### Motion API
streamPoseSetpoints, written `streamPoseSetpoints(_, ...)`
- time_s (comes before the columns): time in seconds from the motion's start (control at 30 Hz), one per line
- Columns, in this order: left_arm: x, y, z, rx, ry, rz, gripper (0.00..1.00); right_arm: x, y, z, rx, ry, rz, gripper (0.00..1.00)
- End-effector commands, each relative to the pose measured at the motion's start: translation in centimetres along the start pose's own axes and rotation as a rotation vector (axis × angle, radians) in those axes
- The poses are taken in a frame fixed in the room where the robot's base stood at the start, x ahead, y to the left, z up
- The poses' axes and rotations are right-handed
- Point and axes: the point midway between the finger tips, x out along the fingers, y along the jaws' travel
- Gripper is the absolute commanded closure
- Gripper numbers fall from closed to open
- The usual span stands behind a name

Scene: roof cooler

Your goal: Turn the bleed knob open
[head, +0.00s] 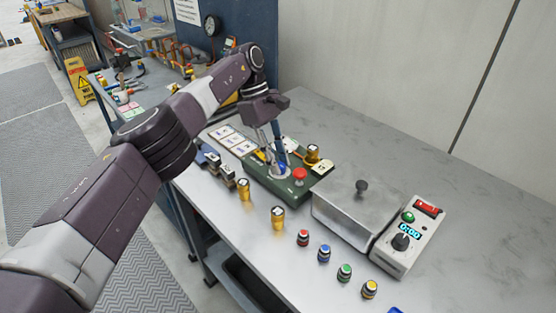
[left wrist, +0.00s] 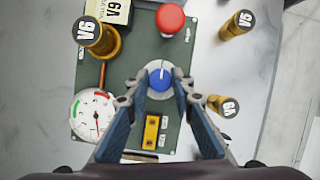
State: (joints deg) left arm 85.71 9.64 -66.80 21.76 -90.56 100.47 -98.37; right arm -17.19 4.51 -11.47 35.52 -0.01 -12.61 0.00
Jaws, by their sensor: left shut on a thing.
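The blue knob (left wrist: 160,78), with a white pointer line, sits on a round silver plate on the green panel (left wrist: 142,62). In the left wrist view its pointer line runs roughly up the picture. My left gripper (left wrist: 158,72) is shut on the knob, one fingertip on each side. In the head view my left gripper (head: 281,168) reaches down onto the green panel (head: 268,187), and only a little blue of the knob shows between the fingers. No label for the knob can be read. My right gripper is in neither view.
Near the knob are a red mushroom button (left wrist: 170,19), a gauge (left wrist: 92,118), a yellow level (left wrist: 151,132) and a brass cylinder (left wrist: 98,38). A metal box (head: 356,212) and a timer box (head: 410,240) stand to the right. Several small coloured caps line the bench front.

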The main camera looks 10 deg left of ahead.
Motion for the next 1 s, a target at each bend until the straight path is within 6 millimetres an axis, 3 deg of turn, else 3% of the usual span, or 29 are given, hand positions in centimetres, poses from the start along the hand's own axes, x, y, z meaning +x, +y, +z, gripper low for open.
streamPoseSetpoints(0.77, 0.11, -0.03, -0.07, 0.034, 0.003, -0.017, 1.00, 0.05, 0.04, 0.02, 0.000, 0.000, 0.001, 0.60)
streamPoseSetpoints(0.8, 0.11, -0.03, -0.07, 0.034, 0.003, -0.017, 0.74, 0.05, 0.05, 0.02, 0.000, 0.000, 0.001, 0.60)
streamPoseSetpoints(0.9, 0.09, -0.02, -0.06, 0.034, 0.003, -0.016, 0.63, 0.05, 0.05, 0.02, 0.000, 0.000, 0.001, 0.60)
streamPoseSetpoints(1.0, 0.07, -0.01, -0.05, 0.034, 0.003, -0.016, 0.61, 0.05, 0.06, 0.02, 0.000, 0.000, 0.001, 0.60)
